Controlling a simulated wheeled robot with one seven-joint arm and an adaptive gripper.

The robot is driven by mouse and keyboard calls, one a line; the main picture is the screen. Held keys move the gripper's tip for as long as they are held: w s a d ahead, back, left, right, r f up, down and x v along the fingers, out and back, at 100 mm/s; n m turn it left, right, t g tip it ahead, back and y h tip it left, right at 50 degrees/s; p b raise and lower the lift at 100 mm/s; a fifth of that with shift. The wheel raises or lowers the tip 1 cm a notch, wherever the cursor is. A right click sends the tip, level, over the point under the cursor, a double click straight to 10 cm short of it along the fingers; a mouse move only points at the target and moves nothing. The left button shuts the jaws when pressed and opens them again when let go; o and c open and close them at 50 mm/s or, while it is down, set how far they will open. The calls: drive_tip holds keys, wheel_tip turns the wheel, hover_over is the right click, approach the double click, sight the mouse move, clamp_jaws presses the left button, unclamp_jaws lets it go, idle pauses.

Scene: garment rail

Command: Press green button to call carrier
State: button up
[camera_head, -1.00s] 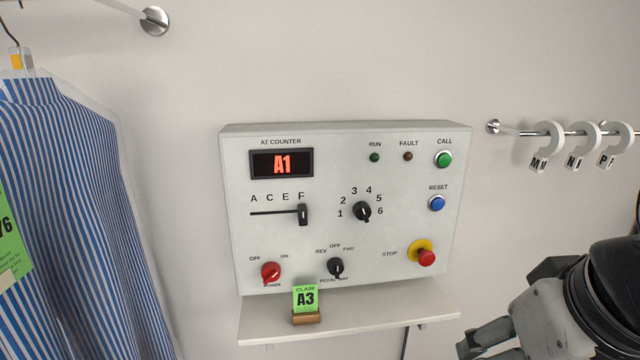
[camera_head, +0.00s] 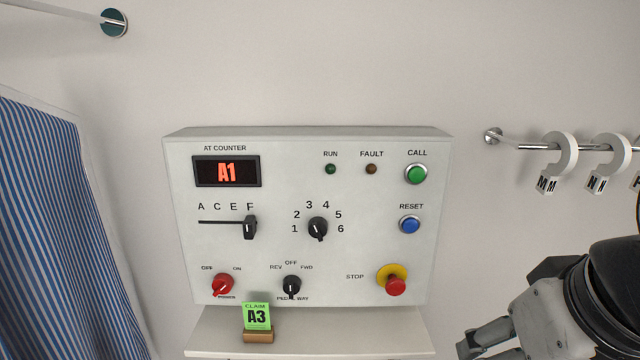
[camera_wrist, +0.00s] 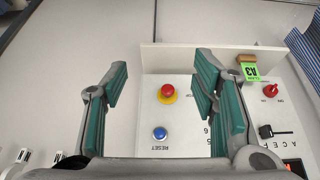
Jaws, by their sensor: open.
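The green CALL button (camera_head: 416,174) is at the upper right of the white control panel (camera_head: 330,262) in the head view. The RUN lamp (camera_head: 330,169) and FAULT lamp (camera_head: 371,169) look dark. The slider (camera_head: 250,227) stands at F. My gripper (camera_head: 484,347) is at the lower right in the head view, apart from the panel. In the wrist view my gripper (camera_wrist: 161,90) is open and empty. The red stop button (camera_wrist: 167,91) and blue RESET button (camera_wrist: 160,133) show between its fingers. The green button is hidden there.
A shelf (camera_head: 370,342) under the panel holds a green A3 claim tag (camera_head: 257,316) in a wooden block. A rail (camera_head: 530,147) with lettered hooks is at the right. A striped shirt (camera_head: 55,220) hangs at the left. The wall around the panel is bare.

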clamp_jaws()
idle(1.2)
